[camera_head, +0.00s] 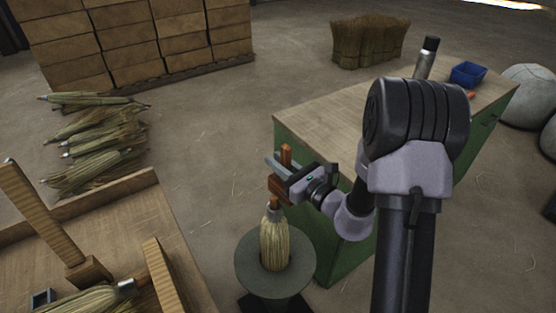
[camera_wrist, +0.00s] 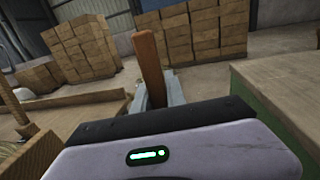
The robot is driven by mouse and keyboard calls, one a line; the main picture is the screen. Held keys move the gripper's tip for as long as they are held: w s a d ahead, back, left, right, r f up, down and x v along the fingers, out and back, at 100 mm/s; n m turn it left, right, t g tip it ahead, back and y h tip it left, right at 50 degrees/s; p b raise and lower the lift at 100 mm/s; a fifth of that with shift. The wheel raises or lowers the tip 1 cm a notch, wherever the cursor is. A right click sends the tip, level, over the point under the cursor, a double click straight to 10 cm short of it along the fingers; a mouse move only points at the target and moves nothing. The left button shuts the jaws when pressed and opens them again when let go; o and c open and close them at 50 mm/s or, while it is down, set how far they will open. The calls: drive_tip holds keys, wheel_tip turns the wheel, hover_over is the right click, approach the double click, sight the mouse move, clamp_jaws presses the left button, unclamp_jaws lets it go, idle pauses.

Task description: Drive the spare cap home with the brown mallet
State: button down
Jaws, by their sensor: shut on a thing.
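My gripper (camera_head: 277,168) is shut on the brown mallet (camera_head: 286,153). The mallet's handle stands up between the fingers, and a brown block that looks like its head is just below them. The handle also rises upright in the wrist view (camera_wrist: 150,68). Below the gripper, a straw broom (camera_head: 274,245) stands upright on a round grey stand (camera_head: 303,268). A grey cap (camera_head: 271,214) is at the broom's top, with a short brown stub above it. The mallet is close above this stub; I cannot tell if they touch.
A green bench with a wooden top (camera_head: 330,113) stands right of the stand, holding a metal bottle (camera_head: 426,60) and a blue bin (camera_head: 467,74). A wooden table (camera_head: 120,218) with posts and another broom is at left. Several brooms (camera_head: 95,150) lie on the floor, near stacked boxes.

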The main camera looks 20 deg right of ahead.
idle(0.4)
drive_tip(key=f+b, duration=0.4)
drive_tip(key=shift+s+f, duration=0.2)
drive_tip(key=shift+f, duration=0.15)
drive_tip(key=shift+w, duration=0.1)
drive_tip(key=shift+r, duration=0.1)
drive_tip(key=shift+r, duration=0.25)
wheel_tip(320, 180, up, 6)
drive_tip(key=p, duration=0.5)
drive_tip(key=shift+w+f, duration=0.1)
drive_tip(key=shift+f, duration=0.1)
